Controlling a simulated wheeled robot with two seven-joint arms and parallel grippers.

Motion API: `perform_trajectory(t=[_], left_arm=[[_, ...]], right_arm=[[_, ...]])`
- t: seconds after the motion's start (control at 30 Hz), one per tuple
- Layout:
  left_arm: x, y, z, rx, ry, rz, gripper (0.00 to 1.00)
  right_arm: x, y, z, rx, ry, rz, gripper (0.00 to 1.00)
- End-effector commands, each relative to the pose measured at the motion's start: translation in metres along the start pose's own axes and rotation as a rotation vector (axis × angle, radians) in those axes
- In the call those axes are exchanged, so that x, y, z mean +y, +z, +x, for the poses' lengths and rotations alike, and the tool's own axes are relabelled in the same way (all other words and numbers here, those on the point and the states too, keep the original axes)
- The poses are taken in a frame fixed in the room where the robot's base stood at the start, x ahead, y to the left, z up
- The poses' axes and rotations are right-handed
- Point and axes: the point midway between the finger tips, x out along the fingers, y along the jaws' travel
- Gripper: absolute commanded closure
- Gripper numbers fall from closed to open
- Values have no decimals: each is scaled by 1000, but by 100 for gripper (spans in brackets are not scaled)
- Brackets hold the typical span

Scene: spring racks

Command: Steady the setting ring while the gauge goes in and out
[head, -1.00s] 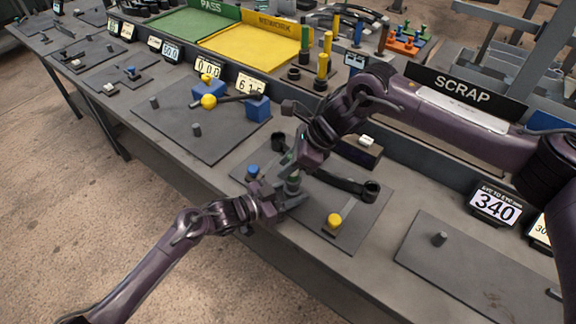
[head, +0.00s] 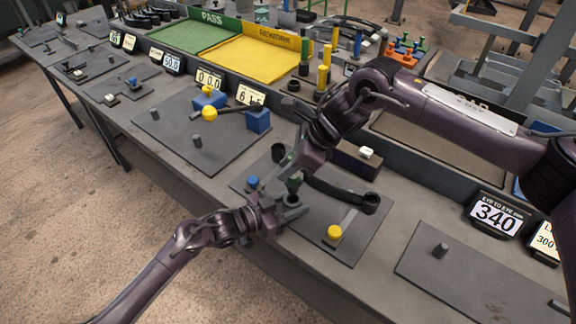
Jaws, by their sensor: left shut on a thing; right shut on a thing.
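My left gripper (head: 284,209) is low over the front part of a dark plate (head: 352,250), its jaws shut around the setting ring, a small grey piece (head: 292,200) mostly hidden by the fingers. My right gripper (head: 301,176) comes down from above and is shut on the gauge, a dark green piece (head: 294,182) just over the ring. The jaws hide much of the gauge, and I cannot tell whether its lower end is inside the ring.
On the same plate are a blue knob (head: 253,182), a yellow knob (head: 334,232) and a curved black arm (head: 340,192). A number display (head: 496,215) stands right. Another plate (head: 190,135) with blue blocks lies left. Green (head: 195,35) and yellow (head: 255,58) trays are behind.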

Motion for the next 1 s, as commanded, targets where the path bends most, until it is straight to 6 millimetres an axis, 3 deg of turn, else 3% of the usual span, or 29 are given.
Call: perform_trajectory(t=[0.4,0.43,0.6,0.87,1.0], left_arm=[[0,0,0,0,0,-1,97],[0,0,0,0,0,-1,56],[0,0,0,0,0,0,34],[0,0,-1,0,0,0,34],[0,2,-11,-2,-1,-1,34]], right_arm=[[0,1,0,-2,-1,-1,100],[0,1,0,-2,-1,-1,100],[0,1,0,-2,-1,-1,100],[0,1,0,-2,-1,-1,100],[0,1,0,-2,-1,-1,100]])
